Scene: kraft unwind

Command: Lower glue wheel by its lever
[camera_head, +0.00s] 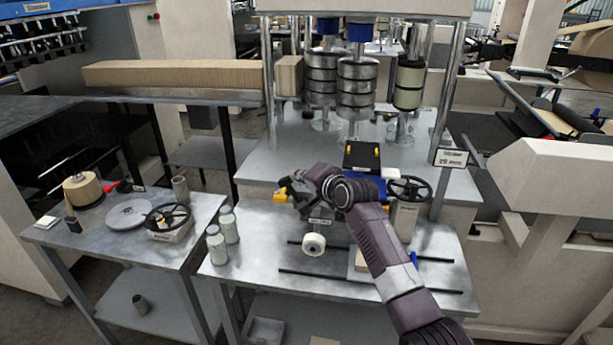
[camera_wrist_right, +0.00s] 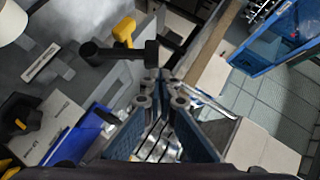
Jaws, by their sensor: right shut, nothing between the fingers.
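The glue wheel (camera_head: 313,244) is a small white roller with a dark centre, low in front of the machine on the grey table. A yellow handle (camera_head: 281,197) shows just left of my right gripper (camera_head: 288,187) in the head view. In the right wrist view a yellow handle (camera_wrist_right: 124,33) stands beside a black bar (camera_wrist_right: 108,53), which I take to be the lever. My right gripper's fingertips (camera_wrist_right: 162,93) are shut and empty just below the bar's end; I cannot tell whether they touch it. My arm hides part of the mechanism. My left gripper is not in view.
A black handwheel (camera_head: 410,188) stands right of my arm. Greenish bottles (camera_head: 229,225) stand at the table's left edge. The side table (camera_head: 110,240) carries another handwheel (camera_head: 168,216) and a grey disc (camera_head: 130,213). Thin dark rods (camera_head: 315,275) lie along the tabletop.

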